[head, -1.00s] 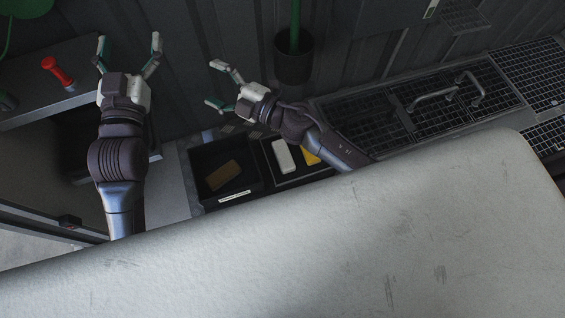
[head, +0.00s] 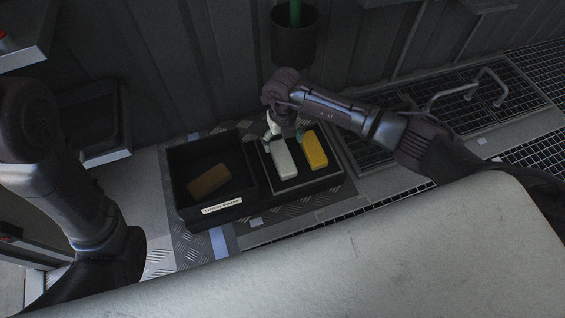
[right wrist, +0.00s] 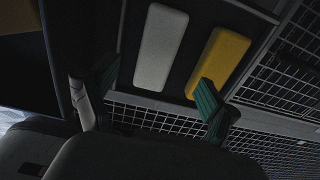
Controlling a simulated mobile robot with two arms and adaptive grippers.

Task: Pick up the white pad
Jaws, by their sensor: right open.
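The white pad (head: 283,158) lies flat on a shallow black tray (head: 287,184), beside a yellow pad. My right gripper (head: 284,134) is above the far end of the white pad in the head view, partly hidden by its own arm. In the right wrist view the white pad (right wrist: 161,48) lies ahead between the two spread fingers of the open right gripper (right wrist: 152,103), and nothing is held. The left arm shows at the left of the head view, but its gripper is out of the picture.
The yellow pad (head: 314,149) is close to the right of the white pad. A deeper black bin (head: 180,176) with a brown block (head: 208,180) and a label stands to the left. A dark pot (head: 294,38) is behind, and metal grating (head: 460,112) lies to the right.

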